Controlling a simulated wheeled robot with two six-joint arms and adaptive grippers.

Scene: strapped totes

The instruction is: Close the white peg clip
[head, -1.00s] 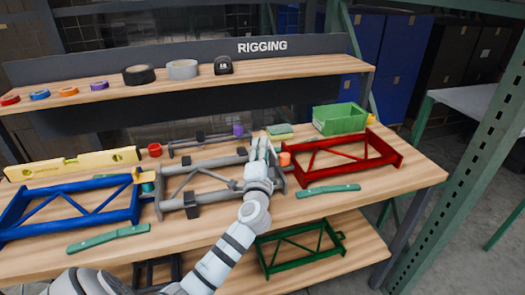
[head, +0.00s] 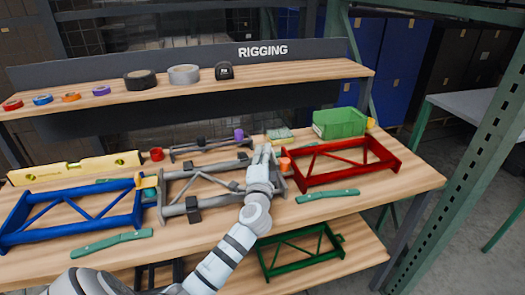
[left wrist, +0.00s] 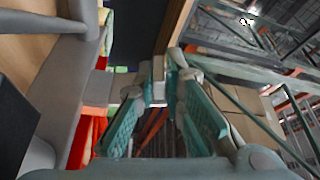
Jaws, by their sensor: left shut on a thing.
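My left gripper (head: 263,157) is at the right end of the grey frame (head: 220,201) on the worktop. In the left wrist view its teal fingers (left wrist: 157,98) are closed around a small pale piece (left wrist: 158,70) at the tips. This looks like the white peg clip; its shape and whether it is closed are hidden by the fingers. In the head view the fingers cover the clip. My right gripper is not in view.
An orange piece (head: 284,164) stands just right of my gripper, beside the red frame (head: 345,177). The blue frame (head: 70,236) lies at left. A green bin (head: 339,123) stands at back right. A teal-handled tool (head: 328,195) lies near the front.

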